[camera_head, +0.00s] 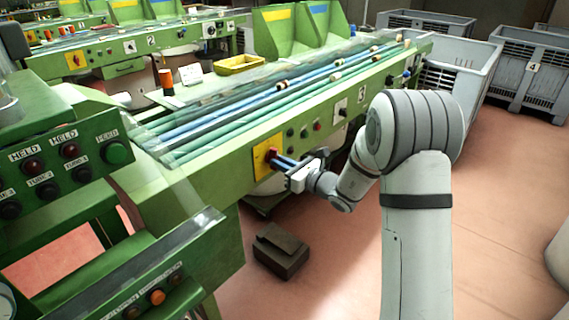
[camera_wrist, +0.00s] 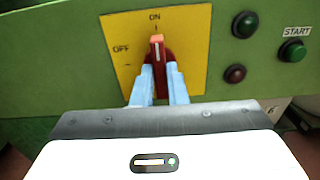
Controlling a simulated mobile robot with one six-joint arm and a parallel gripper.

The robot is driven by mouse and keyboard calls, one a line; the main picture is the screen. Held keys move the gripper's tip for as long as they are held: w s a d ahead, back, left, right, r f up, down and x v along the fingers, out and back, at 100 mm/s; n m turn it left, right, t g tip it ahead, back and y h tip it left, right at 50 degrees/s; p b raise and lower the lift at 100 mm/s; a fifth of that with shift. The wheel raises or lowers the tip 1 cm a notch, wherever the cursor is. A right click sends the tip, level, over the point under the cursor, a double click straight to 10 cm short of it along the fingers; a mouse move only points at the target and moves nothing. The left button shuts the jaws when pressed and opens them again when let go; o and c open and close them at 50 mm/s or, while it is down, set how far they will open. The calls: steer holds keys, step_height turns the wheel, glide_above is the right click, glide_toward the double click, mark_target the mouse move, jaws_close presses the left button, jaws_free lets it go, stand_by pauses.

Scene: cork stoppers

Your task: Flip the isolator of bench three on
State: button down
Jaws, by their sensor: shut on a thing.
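The isolator is a red rotary handle (camera_wrist: 156,48) on a yellow plate (camera_wrist: 200,40) marked ON at the top and OFF at the left. The handle stands upright, its white line pointing to ON. My gripper (camera_wrist: 160,84) is shut on the handle, a blue finger on each side, hiding its lower part. In the head view, the yellow plate (camera_head: 261,165) is on the green front of the middle bench (camera_head: 205,190), and my gripper (camera_head: 277,160) reaches it from the right.
Right of the plate are a green button (camera_wrist: 245,24), a red one (camera_wrist: 235,73) and a green START button (camera_wrist: 292,52). A dark box (camera_head: 281,252) lies on the floor below. Another control panel (camera_head: 65,165) stands at the left. The floor at right is mostly clear.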

steer(key=c, duration=1.4)
jaws_free()
steer(key=shift+a, duration=0.1)
steer(key=shift+c, duration=0.2)
steer(key=v, duration=0.7)
steer(key=shift+s+d+p, duration=0.25)
steer(key=shift+d+p, duration=0.05)
steer(key=shift+p, duration=0.15)
